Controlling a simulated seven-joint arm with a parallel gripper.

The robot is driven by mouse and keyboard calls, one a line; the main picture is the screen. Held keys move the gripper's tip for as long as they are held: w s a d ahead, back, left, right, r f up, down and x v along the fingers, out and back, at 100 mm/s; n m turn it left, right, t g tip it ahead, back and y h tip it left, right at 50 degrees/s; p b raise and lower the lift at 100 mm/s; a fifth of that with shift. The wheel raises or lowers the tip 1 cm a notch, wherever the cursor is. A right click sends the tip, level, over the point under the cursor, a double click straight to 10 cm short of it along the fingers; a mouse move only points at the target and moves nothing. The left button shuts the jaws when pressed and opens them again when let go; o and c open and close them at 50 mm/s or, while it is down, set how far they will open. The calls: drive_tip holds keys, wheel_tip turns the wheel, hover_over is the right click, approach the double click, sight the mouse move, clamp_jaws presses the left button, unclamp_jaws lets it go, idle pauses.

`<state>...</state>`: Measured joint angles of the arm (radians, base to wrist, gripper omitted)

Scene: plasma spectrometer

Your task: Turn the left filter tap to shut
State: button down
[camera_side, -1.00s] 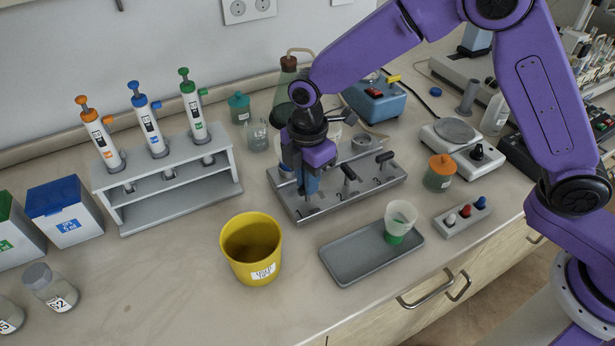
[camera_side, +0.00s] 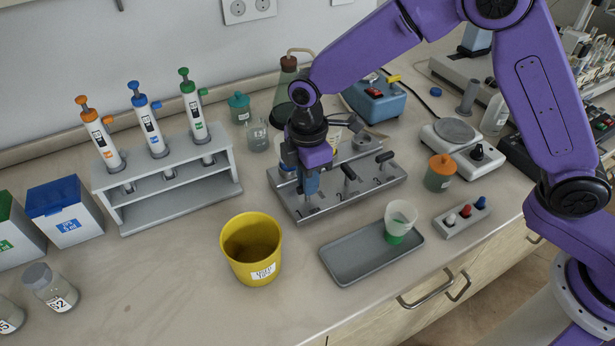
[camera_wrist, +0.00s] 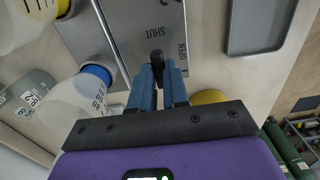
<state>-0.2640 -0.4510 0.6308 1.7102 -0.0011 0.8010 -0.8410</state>
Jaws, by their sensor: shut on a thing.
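The grey metal filter manifold (camera_side: 350,201) stands mid-bench with black-handled taps. The middle tap (camera_side: 348,173) and right tap (camera_side: 384,158) are in plain sight in the side view. My gripper (camera_side: 309,190) is at the manifold's left end, and its blue fingers hide the left tap there. In the wrist view my gripper (camera_wrist: 158,78) is shut on the left tap's black handle (camera_wrist: 157,58). The manifold plate (camera_wrist: 88,38) shows the word SHUT above the handle and OPEN to its right. The handle's exact angle is hard to tell.
A blue-banded vessel (camera_wrist: 75,100) stands close left of my fingers in the wrist view. A yellow bucket (camera_side: 252,248) and a grey tray (camera_side: 350,268) with a green-bottomed cup (camera_side: 399,222) stand in front. A pipette rack (camera_side: 175,185) is to the left.

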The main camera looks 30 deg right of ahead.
drive_tip(key=c, duration=1.1)
unclamp_jaws()
drive_tip(key=shift+r, duration=0.1)
wheel_tip(320, 180, up, 17)
drive_tip(key=shift+r, duration=0.2)
wheel_tip(320, 180, up, 8)
drive_tip(key=shift+f, duration=0.1)
idle(0.3)
idle(0.4)
drive_tip(key=s+d+f+m, duration=0.1)
drive_tip(key=s+d+f, duration=0.4)
drive_tip(key=s+d, duration=0.3)
drive_tip(key=s+d+f+m, duration=0.2)
drive_tip(key=s+d+f, duration=0.3)
drive_tip(key=s+d, duration=0.3)
drive_tip(key=s+d+f+m, duration=0.2)
drive_tip(key=s+d+f, duration=0.3)
drive_tip(key=s+d, duration=0.3)
drive_tip(key=shift+s+d+f, duration=0.15)
drive_tip(key=shift+s+d, duration=0.05)
drive_tip(key=shift+s, duration=0.6)
drive_tip(key=shift+s+d+f, duration=0.15)
drive_tip(key=shift+s, duration=0.65)
